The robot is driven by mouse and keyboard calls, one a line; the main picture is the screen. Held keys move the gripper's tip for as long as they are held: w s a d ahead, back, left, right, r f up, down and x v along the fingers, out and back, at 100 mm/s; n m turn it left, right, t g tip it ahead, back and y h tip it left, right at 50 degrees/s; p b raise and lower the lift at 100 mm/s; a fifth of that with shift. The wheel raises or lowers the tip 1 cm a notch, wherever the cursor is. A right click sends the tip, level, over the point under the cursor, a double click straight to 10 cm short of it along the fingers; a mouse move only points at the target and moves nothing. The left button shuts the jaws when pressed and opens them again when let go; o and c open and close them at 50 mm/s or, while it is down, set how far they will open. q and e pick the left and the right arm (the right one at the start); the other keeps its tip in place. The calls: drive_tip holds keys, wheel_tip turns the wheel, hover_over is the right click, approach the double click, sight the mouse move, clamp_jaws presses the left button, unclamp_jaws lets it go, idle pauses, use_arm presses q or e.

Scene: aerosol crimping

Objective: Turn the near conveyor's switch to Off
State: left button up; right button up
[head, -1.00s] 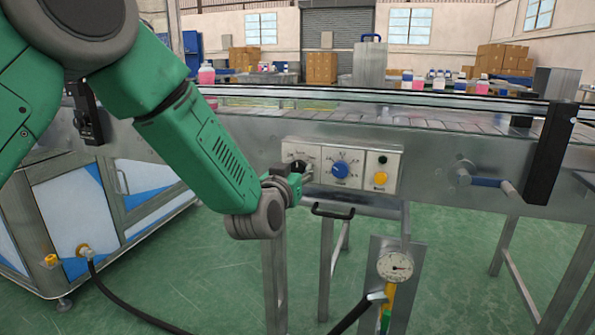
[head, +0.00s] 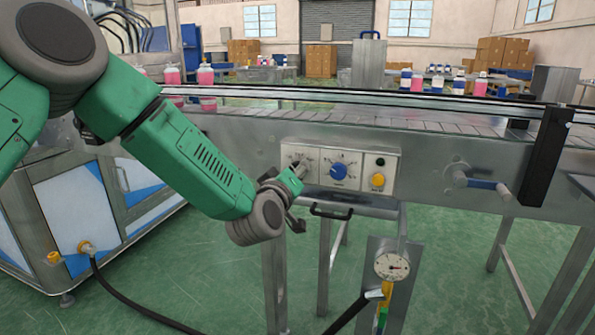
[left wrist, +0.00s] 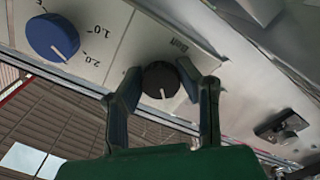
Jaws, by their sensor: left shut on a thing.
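The near conveyor's control panel (head: 360,185) is a pale box on the conveyor's side. Its switch, a round black knob (left wrist: 160,82) with a white pointer mark, shows in the left wrist view. My left gripper (left wrist: 160,88) has a finger on each side of the knob and is shut on it. The pointer mark faces the bottom of that view, and the small label beside the knob is too blurred to read. In the head view my left gripper (head: 297,170) is at the panel's left end and hides part of the switch. My right gripper is not in view.
A blue dial (head: 339,171) and a yellow button (head: 377,180) sit right of the switch; the blue dial (left wrist: 52,38) also shows in the left wrist view. A black handle (head: 332,212) juts out below the panel. A gauge (head: 392,266) stands lower, with a hose on the floor.

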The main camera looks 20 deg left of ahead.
use_arm(q)
drive_tip(key=shift+f+n, duration=0.15)
drive_tip(key=shift+n, duration=0.45)
drive_tip(key=o, duration=1.2)
drive_tip(key=shift+c, duration=0.2)
drive_tip(key=shift+a, duration=0.1)
drive_tip(key=s, duration=1.2)
drive_tip(key=shift+a, duration=0.2)
drive_tip(key=shift+f, duration=0.1)
